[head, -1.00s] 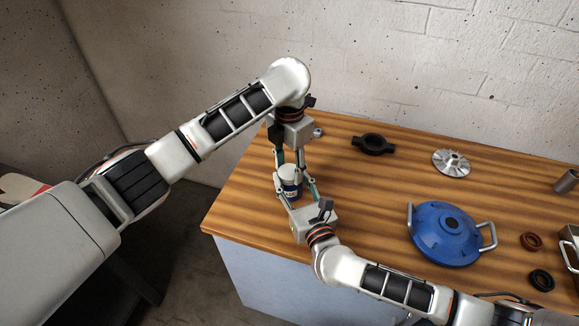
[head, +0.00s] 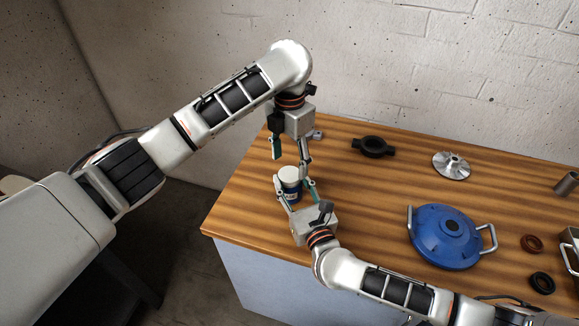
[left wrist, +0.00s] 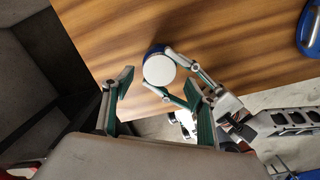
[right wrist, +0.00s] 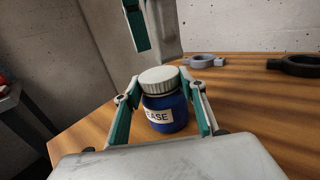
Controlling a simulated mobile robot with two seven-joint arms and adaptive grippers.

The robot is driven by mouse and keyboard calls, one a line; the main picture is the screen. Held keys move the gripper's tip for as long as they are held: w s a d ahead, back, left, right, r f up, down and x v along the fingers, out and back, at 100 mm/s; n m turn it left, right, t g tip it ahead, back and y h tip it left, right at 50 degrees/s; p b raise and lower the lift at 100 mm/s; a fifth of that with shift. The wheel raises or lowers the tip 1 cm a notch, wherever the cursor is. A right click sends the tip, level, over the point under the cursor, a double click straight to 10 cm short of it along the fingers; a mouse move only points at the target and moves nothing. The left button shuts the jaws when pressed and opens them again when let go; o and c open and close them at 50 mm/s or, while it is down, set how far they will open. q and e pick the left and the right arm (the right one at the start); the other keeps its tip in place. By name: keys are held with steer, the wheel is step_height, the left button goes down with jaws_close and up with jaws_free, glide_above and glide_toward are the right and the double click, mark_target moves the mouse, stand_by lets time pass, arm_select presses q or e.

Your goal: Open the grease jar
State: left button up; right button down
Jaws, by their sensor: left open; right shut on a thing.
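The grease jar (right wrist: 165,113) is blue with a pale label and stands upright near the table's left end. Its white ribbed lid (right wrist: 158,80) sits on top of it; it shows face-on in the left wrist view (left wrist: 159,70). My right gripper (head: 294,188) is shut on the jar's body, one finger on each side. My left gripper (head: 290,160) is open and empty above the lid, pointing down, with its fingers spread wide. In the right wrist view only one left finger (right wrist: 137,28) shows clearly, above the lid and apart from it.
A blue housing (head: 445,236) with two handles stands right of my right gripper. The wooden table (head: 350,205) is clear between jar and housing.

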mark_target(289, 174)
arm_select(q)
steer(key=shift+r+m, duration=0.4)
steer(key=shift+r, duration=0.35)
steer(key=shift+c, duration=0.3)
step_height(289, 174, up, 2)
steer(key=shift+r+m, duration=0.1)
steer(key=shift+m, duration=1.1)
steer(key=shift+f, duration=3.85)
steer(key=c, duration=1.1)
steer(key=shift+c, duration=0.2)
steer(key=n, duration=0.3)
